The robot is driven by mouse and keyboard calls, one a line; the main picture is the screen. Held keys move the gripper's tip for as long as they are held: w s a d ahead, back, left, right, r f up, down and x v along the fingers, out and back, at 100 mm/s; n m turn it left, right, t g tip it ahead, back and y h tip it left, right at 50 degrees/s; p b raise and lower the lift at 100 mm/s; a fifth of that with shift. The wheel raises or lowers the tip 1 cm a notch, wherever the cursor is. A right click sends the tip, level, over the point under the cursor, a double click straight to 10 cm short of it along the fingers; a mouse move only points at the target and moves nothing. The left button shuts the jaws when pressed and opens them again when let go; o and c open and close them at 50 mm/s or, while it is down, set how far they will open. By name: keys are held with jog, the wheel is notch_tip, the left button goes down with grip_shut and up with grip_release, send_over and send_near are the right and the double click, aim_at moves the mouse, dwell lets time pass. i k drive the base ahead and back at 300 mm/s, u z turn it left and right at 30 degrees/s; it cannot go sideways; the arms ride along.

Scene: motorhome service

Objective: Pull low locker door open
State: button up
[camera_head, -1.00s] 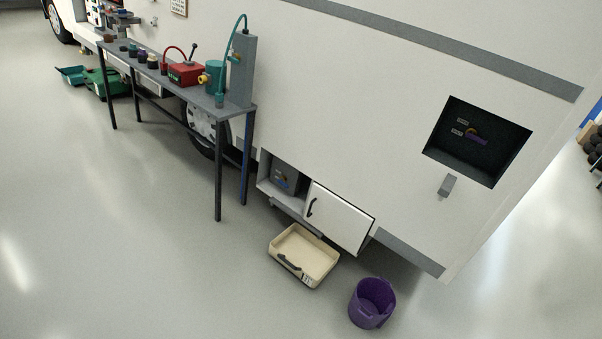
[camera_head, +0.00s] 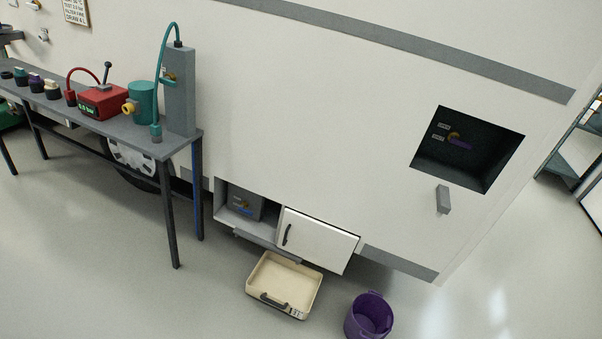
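The low locker is a recess (camera_head: 240,206) low in the motorhome's side, with a grey box (camera_head: 245,205) visible inside. Its white door (camera_head: 322,243) has a dark vertical handle (camera_head: 287,235) near its left edge. The door stands to the right of the opening, and its lower right corner appears to stick out from the body. I cannot tell exactly how far it is swung. My gripper is not in view.
A cream tray (camera_head: 285,283) lies on the floor below the locker, with a purple bucket (camera_head: 369,316) to its right. A grey bench (camera_head: 150,139) with red and teal devices stands at left. An upper dark recess (camera_head: 468,148) is at right.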

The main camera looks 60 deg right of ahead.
aim_at(325, 246)
jog(key=z, duration=0.5)
jog(key=i, duration=1.05)
jog(key=z, duration=1.05)
jog(key=i, duration=0.5)
jog(key=z, duration=0.3)
jog(key=k, duration=0.9)
jog(key=z, duration=0.2)
jog(key=i, duration=0.9)
jog(key=u, duration=0.1)
